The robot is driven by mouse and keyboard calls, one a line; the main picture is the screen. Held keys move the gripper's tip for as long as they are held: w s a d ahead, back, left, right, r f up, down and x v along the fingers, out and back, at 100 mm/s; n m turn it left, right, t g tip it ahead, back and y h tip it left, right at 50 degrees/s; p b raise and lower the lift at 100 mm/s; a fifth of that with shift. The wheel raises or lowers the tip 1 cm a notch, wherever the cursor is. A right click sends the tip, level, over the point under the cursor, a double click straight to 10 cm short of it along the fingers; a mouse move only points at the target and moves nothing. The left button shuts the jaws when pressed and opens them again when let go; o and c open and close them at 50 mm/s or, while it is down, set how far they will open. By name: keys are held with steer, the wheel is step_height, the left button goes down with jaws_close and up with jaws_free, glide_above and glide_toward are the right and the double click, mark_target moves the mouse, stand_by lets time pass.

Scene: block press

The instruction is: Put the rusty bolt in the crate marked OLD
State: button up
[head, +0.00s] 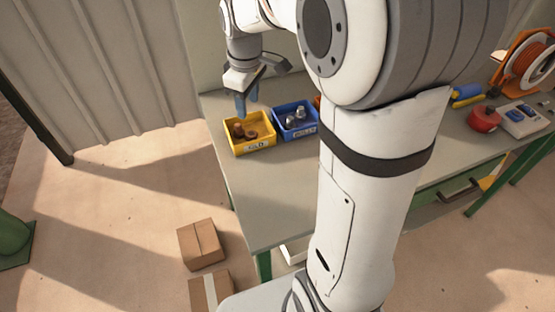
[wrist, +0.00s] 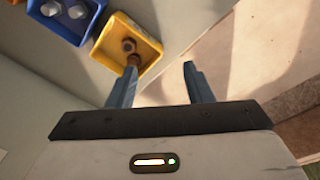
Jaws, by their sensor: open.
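The yellow crate (head: 238,149) stands on the bench's left end, and its front label appears to read OLD. It also shows in the wrist view (wrist: 106,43). Rusty brown bolts (head: 249,135) lie inside it; in the wrist view one rusty bolt (wrist: 129,45) shows clearly, and another brown piece (wrist: 133,60) sits by my left fingertip. My gripper (wrist: 160,65) is open, with nothing between its fingers. In the head view my gripper (head: 247,108) is just above the yellow crate's back edge. I cannot tell whether a finger touches a bolt.
A blue crate (head: 283,133) with silver bolts (head: 295,117) stands right beside the yellow one. An orange cable reel (head: 527,62), a red roll (head: 484,118) and a grey device (head: 524,120) are at the bench's right. Cardboard boxes (head: 201,245) lie on the floor. The bench front is clear.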

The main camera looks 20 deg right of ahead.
steer(key=s+f+m+t, duration=0.1)
steer(key=s+m, duration=0.8)
steer(key=s, duration=1)
steer(key=shift+s+t, duration=0.3)
steer(key=shift+s, duration=0.05)
steer(key=shift+f, duration=0.1)
